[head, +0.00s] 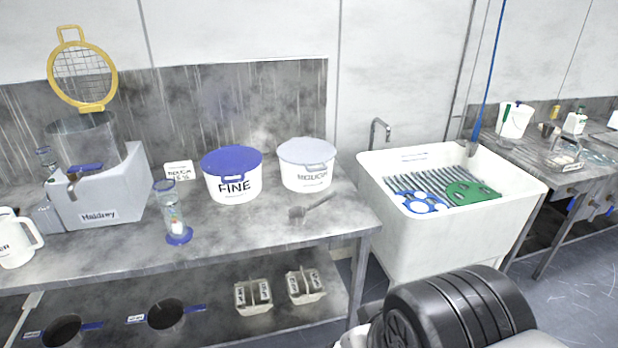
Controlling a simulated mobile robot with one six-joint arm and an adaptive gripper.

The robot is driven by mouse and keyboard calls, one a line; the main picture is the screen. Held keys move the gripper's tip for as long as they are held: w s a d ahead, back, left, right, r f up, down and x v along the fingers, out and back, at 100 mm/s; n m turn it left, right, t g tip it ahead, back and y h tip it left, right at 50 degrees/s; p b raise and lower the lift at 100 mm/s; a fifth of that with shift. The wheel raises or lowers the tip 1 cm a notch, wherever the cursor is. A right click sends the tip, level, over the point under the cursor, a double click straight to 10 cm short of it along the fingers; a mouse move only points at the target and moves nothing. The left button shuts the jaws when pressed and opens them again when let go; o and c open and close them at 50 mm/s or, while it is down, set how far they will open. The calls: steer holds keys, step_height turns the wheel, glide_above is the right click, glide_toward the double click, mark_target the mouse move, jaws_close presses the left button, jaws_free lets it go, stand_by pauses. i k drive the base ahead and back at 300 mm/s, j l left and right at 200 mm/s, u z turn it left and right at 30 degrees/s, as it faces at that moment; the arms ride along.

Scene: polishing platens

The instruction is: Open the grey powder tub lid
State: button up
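The grey powder tub (306,178) is a white tub marked ROUGH, standing upright on the bench in the head view. Its pale grey lid (306,150) sits on top and looks shut, with a handle or tab at the front edge. My gripper does not show in this view.
A FINE tub (233,187) with a blue lid (231,159) stands just left of the grey one. A dark scoop (312,207) lies in front of the grey tub. An hourglass-like timer (172,212) and a grey machine (98,205) stand further left. A white sink (420,235) is right.

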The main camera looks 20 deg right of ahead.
mark_target(306, 152)
steer(key=i+l, duration=0.7)
steer(key=i, duration=0.1)
